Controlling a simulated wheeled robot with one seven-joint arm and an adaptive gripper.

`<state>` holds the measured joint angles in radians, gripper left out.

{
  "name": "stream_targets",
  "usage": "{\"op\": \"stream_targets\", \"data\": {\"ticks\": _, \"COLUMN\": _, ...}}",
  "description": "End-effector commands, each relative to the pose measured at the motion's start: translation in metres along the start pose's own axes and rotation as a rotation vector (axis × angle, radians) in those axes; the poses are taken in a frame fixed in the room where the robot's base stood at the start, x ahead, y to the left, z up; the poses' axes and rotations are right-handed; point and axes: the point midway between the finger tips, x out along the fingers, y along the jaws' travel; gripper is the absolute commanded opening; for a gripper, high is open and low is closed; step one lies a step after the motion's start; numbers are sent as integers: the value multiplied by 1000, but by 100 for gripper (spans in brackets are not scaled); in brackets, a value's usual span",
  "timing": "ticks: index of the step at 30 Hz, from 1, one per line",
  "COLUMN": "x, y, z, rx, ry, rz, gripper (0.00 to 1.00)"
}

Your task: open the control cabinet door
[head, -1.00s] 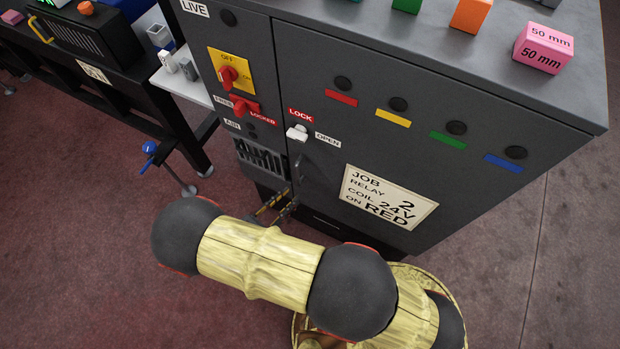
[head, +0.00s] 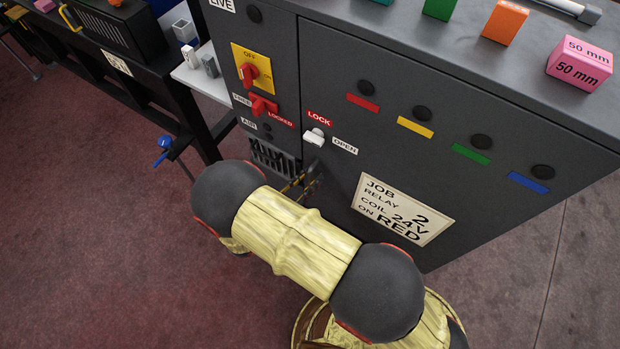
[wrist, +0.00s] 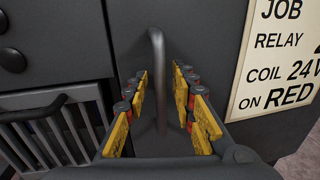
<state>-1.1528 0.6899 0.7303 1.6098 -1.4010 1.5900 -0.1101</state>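The grey control cabinet door (head: 398,152) looks flush with the cabinet front. It carries a white latch knob (head: 315,136) between the LOCK and OPEN labels; I cannot tell its exact setting. The metal bar handle (wrist: 158,65) stands upright on the door in the wrist view. My gripper (wrist: 163,105) has its two yellow-padded fingers apart, one on each side of the handle, with visible gaps to both. In the head view my gripper (head: 302,184) is at the handle, below the latch, partly hidden by my arm.
A yellow plate with a red switch (head: 257,73) and a second red lever (head: 263,105) are left of the door. Colored blocks, including a pink one (head: 578,65), sit on the cabinet top (head: 420,35). A black bench (head: 150,75) stands left. Floor is clear in front.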

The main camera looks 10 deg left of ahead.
Motion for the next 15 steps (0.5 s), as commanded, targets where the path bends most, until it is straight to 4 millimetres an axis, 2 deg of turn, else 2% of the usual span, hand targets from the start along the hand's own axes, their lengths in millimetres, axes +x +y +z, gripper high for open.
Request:
{"op": "stream_targets", "data": {"ticks": 4, "x": 0, "y": 0, "z": 0, "rx": 0, "ry": 0, "rz": 0, "gripper": 26}}
{"op": "stream_targets", "data": {"ticks": 15, "x": 0, "y": 0, "z": 0, "rx": 0, "ry": 0, "rz": 0, "gripper": 5}}
